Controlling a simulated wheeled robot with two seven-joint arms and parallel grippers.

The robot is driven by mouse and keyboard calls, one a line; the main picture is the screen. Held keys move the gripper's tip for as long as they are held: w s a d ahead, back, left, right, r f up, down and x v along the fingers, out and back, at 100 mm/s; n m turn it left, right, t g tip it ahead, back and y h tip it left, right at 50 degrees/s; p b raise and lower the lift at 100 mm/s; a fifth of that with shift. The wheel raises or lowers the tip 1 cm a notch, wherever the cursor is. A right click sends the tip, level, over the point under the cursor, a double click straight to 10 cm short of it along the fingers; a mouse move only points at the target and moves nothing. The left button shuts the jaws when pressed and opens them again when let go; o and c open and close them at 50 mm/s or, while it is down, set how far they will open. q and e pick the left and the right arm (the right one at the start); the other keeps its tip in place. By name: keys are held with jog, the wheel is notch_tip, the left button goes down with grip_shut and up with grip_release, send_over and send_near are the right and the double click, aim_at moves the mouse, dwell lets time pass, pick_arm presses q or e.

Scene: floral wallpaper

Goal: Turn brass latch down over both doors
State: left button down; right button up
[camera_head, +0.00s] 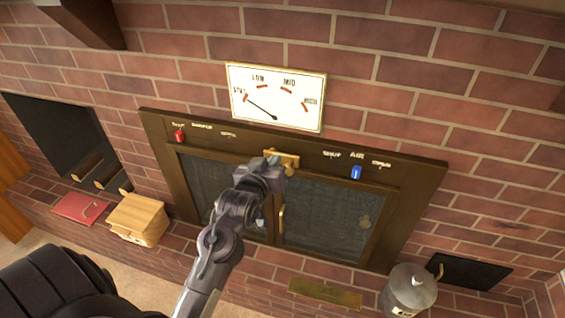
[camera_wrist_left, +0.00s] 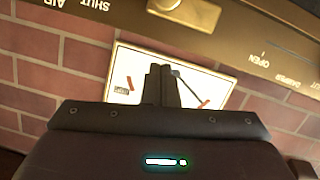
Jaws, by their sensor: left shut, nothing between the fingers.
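The brass latch (camera_head: 289,159) sits on the dark frame at the top middle, above the seam between the two doors. Its visible part lies roughly level. It also shows in the left wrist view (camera_wrist_left: 186,12), cut by the top edge. The left door (camera_head: 198,178) and the right door (camera_head: 330,215) have dark panes and look closed. My left gripper (camera_head: 270,163) is shut and empty, just left of the latch in the head view, hiding part of it. I cannot tell whether they touch. The closed fingers show in the left wrist view (camera_wrist_left: 160,84). My right gripper is not in view.
A gauge (camera_head: 276,97) hangs on the brick wall above the frame. A red knob (camera_head: 180,135) and a blue knob (camera_head: 356,172) flank the latch. A wooden box (camera_head: 138,217) and red book (camera_head: 80,207) lie left; a grey canister (camera_head: 408,290) stands right.

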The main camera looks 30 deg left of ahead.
pick_arm(q)
jog(key=w+f+p, duration=0.1)
jog(key=w+f, duration=0.3)
jog(key=f, duration=0.1)
jog(key=shift+w+p, duration=0.2)
jog(key=shift+p, duration=0.2)
jog(key=shift+d, duration=0.1)
